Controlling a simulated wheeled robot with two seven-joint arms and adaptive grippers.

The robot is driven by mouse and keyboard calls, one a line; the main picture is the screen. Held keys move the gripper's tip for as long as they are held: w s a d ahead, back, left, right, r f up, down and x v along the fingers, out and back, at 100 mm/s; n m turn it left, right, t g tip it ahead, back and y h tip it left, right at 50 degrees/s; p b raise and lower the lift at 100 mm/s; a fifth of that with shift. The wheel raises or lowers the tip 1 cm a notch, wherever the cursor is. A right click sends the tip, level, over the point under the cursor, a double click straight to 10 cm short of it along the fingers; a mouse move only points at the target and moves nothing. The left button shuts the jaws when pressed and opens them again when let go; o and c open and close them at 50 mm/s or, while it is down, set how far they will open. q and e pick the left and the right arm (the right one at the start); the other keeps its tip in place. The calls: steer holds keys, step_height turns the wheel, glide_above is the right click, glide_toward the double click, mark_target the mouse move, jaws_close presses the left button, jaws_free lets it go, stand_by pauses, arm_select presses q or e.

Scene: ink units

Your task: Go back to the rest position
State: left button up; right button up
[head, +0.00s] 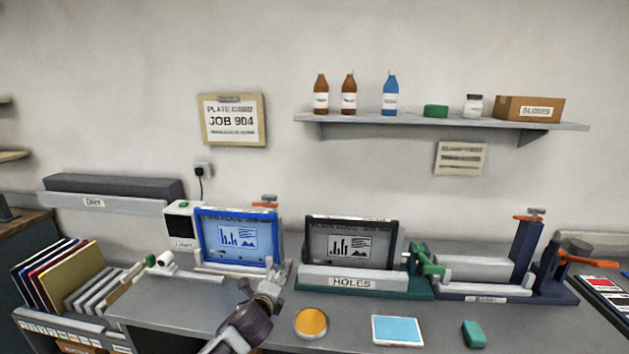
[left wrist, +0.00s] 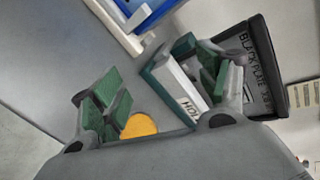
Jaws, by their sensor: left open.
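My left gripper (head: 268,286) is in front of the blue-framed plate, over the front part of the grey bench, with nothing between its fingers. In the left wrist view its green-padded fingers (left wrist: 160,95) are spread wide apart. The blue-framed plate (head: 239,212) stands upright on the bench behind the gripper, apart from it. A black-framed plate (head: 314,226) stands upright in the green holder marked HOLES (head: 300,279). It also shows in the left wrist view (left wrist: 262,85) beyond one finger. My right gripper does not show.
An orange round tin (head: 311,322), a light blue pad (head: 397,330) and a green block (head: 474,333) lie along the bench front. A dark blue clamp fixture (head: 524,252) stands at right. A rack of coloured folders (head: 75,280) is at left. A shelf (head: 440,121) with bottles hangs above.

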arm_select(q)
steer(key=s+a+f+n+g, duration=0.35)
steer(key=s+n, duration=0.35)
steer(key=s, duration=0.5)
steer(key=s+a+f+n+g, duration=0.3)
steer(key=s+f+n, duration=0.3)
steer(key=s, duration=0.7)
steer(key=s+a+f+n+g, duration=0.35)
steer(key=s+n, duration=0.45)
steer(key=s, duration=0.4)
step_height(320, 180, down, 34)
steer(key=s+g+b, duration=0.1)
steer(key=s, duration=0.2)
steer(key=s+a+f, duration=0.2)
steer(key=s+f, duration=0.8)
steer(key=s, duration=0.1)
steer(key=s+a+f+g+y+b, duration=0.1)
steer(key=s+a+f, duration=0.1)
steer(key=s+f, duration=0.8)
steer(key=shift+s+a+f+g, duration=0.15)
steer(key=shift+s+f+g, duration=0.1)
steer(key=shift+s+g, duration=0.1)
